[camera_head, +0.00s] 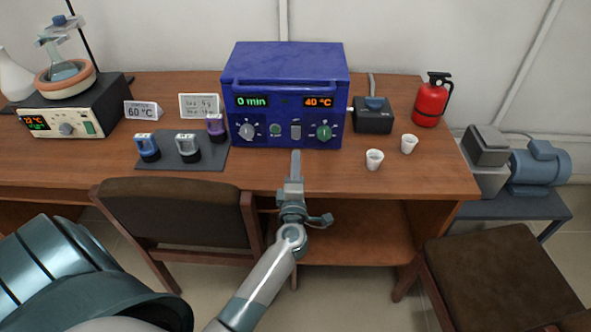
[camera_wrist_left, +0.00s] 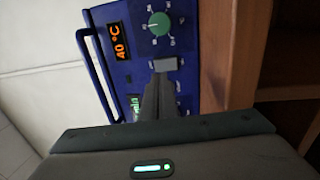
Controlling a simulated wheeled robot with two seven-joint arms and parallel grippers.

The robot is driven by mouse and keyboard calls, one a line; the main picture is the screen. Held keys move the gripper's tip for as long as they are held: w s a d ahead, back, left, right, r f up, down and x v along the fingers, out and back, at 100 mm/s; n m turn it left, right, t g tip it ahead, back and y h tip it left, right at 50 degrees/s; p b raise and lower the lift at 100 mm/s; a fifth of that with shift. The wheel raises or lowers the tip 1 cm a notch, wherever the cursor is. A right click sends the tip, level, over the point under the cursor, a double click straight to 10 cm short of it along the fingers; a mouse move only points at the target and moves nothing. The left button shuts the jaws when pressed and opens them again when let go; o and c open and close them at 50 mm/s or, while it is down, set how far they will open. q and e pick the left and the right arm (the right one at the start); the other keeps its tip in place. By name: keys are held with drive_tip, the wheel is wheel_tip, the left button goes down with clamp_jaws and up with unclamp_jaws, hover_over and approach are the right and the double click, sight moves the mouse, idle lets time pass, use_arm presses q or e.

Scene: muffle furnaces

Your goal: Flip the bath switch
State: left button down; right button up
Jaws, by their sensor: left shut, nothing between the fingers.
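A blue box-shaped unit (camera_head: 290,69) with a front handle stands on the table. Its panel reads "0 min" and "40 °C". Between its green knob (camera_head: 323,132) and a small green button (camera_head: 275,130) is a grey rectangular switch (camera_head: 296,131). The switch also shows in the left wrist view (camera_wrist_left: 165,64), beside the green knob (camera_wrist_left: 158,24). My left gripper (camera_head: 296,156) is shut and empty, its fingertips pointing at the switch from just in front. In the wrist view the fingertips (camera_wrist_left: 162,82) lie very near or against the switch; I cannot tell whether they touch. My right gripper is out of view.
A dark heating unit (camera_head: 66,122) with a flask stands at the left. A tray (camera_head: 180,163) holds several small containers. White cups (camera_head: 374,160) and a red extinguisher (camera_head: 430,101) are at right. A brown chair (camera_head: 176,220) stands before the table.

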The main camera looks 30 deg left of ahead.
sight(297, 129)
use_arm(q)
drive_tip(key=x, duration=0.7)
drive_tip(key=shift+w+a, duration=0.3)
drive_tip(key=shift+w, duration=0.2)
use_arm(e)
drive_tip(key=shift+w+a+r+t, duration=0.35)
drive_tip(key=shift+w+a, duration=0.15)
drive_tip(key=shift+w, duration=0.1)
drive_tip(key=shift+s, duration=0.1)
use_arm(q)
drive_tip(key=shift+r+p, duration=0.1)
drive_tip(key=shift+p, duration=0.2)
drive_tip(key=p, duration=0.3)
drive_tip(key=shift+w+a+r+p, duration=0.15)
drive_tip(key=shift+w+r+p, duration=0.05)
drive_tip(key=shift+r+p, duration=0.15)
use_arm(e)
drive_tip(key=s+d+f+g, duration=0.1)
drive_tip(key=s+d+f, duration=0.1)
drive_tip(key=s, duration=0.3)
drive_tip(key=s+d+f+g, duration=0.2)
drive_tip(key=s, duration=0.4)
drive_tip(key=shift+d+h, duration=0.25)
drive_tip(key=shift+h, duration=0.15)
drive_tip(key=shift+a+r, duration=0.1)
